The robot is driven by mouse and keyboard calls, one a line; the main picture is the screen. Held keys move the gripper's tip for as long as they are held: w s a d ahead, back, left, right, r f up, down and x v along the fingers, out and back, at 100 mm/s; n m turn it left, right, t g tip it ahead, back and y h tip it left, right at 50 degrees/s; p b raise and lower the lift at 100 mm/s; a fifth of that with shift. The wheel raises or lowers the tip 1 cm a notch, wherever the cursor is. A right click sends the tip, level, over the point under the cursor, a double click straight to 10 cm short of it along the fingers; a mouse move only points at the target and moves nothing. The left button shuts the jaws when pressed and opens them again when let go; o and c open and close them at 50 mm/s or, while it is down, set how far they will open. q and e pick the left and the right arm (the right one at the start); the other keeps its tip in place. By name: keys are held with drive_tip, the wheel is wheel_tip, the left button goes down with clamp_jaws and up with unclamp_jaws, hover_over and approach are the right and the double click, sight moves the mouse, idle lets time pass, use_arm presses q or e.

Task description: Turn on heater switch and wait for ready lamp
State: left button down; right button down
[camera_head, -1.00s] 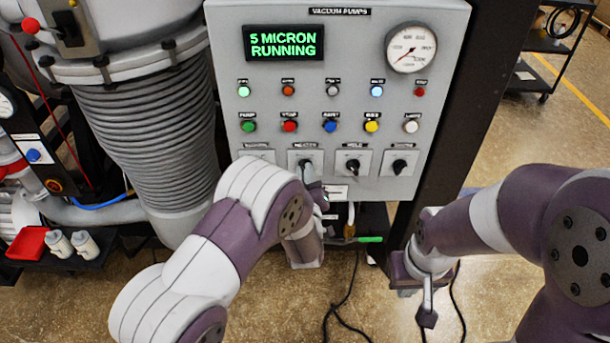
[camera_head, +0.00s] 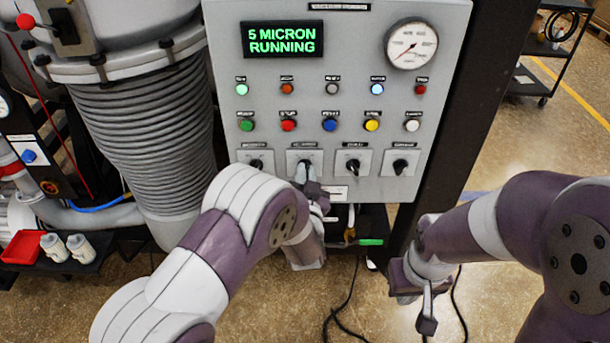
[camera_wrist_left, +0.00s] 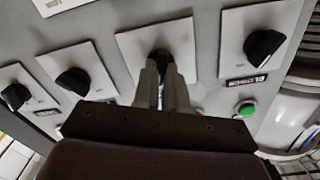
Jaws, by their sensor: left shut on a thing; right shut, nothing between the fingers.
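The grey panel (camera_head: 228,60) has a row of four black rotary switches on white plates. The second from left, labelled apparently HEATER (camera_head: 304,158), is partly covered by my left gripper (camera_head: 301,173). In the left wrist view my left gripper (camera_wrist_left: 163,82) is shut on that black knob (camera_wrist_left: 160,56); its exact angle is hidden. In the lamp row, the green lamp (camera_head: 242,89) and blue lamp (camera_head: 377,89) look lit. The middle lamp (camera_head: 332,88) is grey and looks unlit; lamp labels are too blurred to read. My right gripper (camera_head: 427,322) is shut and empty, low and away from the panel.
The display (camera_head: 283,39) reads 5 MICRON RUNNING, beside a round gauge (camera_head: 411,44). Coloured push buttons, including a red one (camera_head: 288,125), sit just above the switches. A ribbed bellows (camera_head: 150,130) stands left of my left arm. Black cables (camera_head: 342,305) lie on the floor.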

use_arm(q)
drive_tip(key=shift+r+m, duration=0.1)
drive_tip(key=shift+m, duration=0.5)
drive_tip(key=c, duration=1.2)
unclamp_jaws()
drive_tip(key=s+b, duration=0.2)
drive_tip(key=s, duration=1)
drive_tip(key=shift+s, duration=0.3)
